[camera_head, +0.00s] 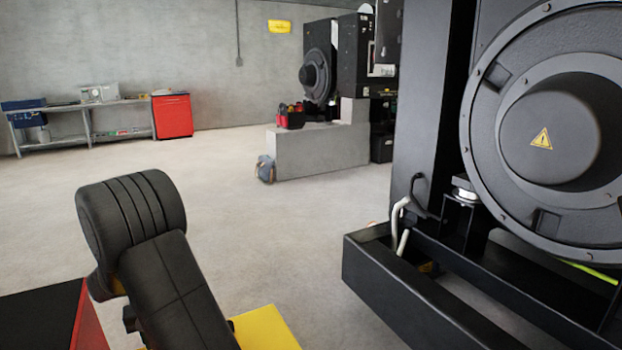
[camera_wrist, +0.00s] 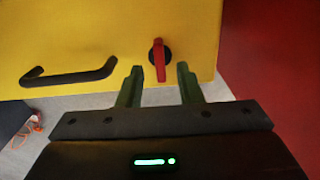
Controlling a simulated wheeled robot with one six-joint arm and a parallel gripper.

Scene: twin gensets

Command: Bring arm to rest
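My gripper (camera_wrist: 160,86) shows in the wrist view with its two green fingers apart and nothing between them. Beyond the fingertips is a yellow panel (camera_wrist: 110,30) with a red handle (camera_wrist: 160,60) on a dark round base and a black bar handle (camera_wrist: 70,76) to its left. I cannot tell from this view whether the fingers touch the panel. In the head view my dark arm (camera_head: 150,240) is folded at the lower left, and the gripper itself is hidden there.
A large black genset (camera_head: 545,130) on a dark frame (camera_head: 430,300) stands close on the right. A second genset (camera_head: 318,75) sits on a concrete block (camera_head: 315,150) farther back. A shelf (camera_head: 85,120) and red cabinet (camera_head: 172,116) line the back wall. The middle floor is clear.

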